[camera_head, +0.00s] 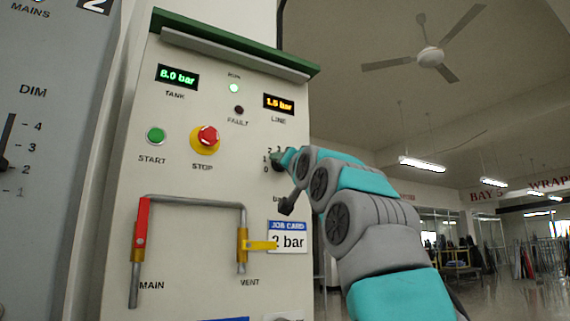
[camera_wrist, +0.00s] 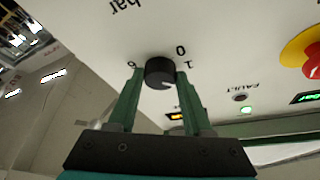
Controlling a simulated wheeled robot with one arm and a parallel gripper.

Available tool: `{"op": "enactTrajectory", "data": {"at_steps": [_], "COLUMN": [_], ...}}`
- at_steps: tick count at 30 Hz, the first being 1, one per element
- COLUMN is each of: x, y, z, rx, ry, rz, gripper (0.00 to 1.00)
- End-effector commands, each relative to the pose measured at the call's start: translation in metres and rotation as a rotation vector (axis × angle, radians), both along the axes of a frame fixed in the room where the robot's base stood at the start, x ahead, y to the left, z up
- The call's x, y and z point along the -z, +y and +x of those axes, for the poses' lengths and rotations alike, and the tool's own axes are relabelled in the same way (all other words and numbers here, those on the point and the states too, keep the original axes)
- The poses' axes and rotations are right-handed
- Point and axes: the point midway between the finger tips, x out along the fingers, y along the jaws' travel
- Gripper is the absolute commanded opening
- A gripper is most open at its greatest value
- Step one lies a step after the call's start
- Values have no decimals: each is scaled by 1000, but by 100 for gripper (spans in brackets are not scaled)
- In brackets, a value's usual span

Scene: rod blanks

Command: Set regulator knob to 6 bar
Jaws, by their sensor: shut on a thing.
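The black regulator knob (camera_wrist: 160,70) is on the pale panel in the wrist view, between the two green fingers of my gripper (camera_wrist: 159,78). The gripper is shut on it. A white mark on the knob's face points to the lower right. Upside-down scale numbers 0, 1 and 6 show around it; the others are hidden. In the head view my gripper (camera_head: 281,160) is at the dial, and the arm hides most of the knob. The line display (camera_head: 278,103) reads 1.5 bar. The tank display (camera_head: 177,76) seems to read 8.0 bar.
A job card (camera_head: 288,238) below the dial reads 2 bar. A red emergency stop (camera_head: 207,138) and a green start button (camera_head: 156,136) are left of the dial. The pipe has a red handle (camera_head: 141,228) and a yellow handle (camera_head: 260,245).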

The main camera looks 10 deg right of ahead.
Motion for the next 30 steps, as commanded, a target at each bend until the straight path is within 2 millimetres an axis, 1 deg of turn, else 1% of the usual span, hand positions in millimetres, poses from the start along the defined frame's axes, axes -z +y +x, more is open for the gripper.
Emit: {"op": "enactTrajectory", "data": {"at_steps": [5, 13, 15, 30], "x": [-6, -7, -10, -5], "y": [3, 4, 5, 4], "z": [-2, -1, -3, -3], "rx": [-2, -2, -2, 3], "ry": [27, 74, 80, 157], "rz": [80, 205, 238, 481], "gripper": [0, 0, 0, 0]}}
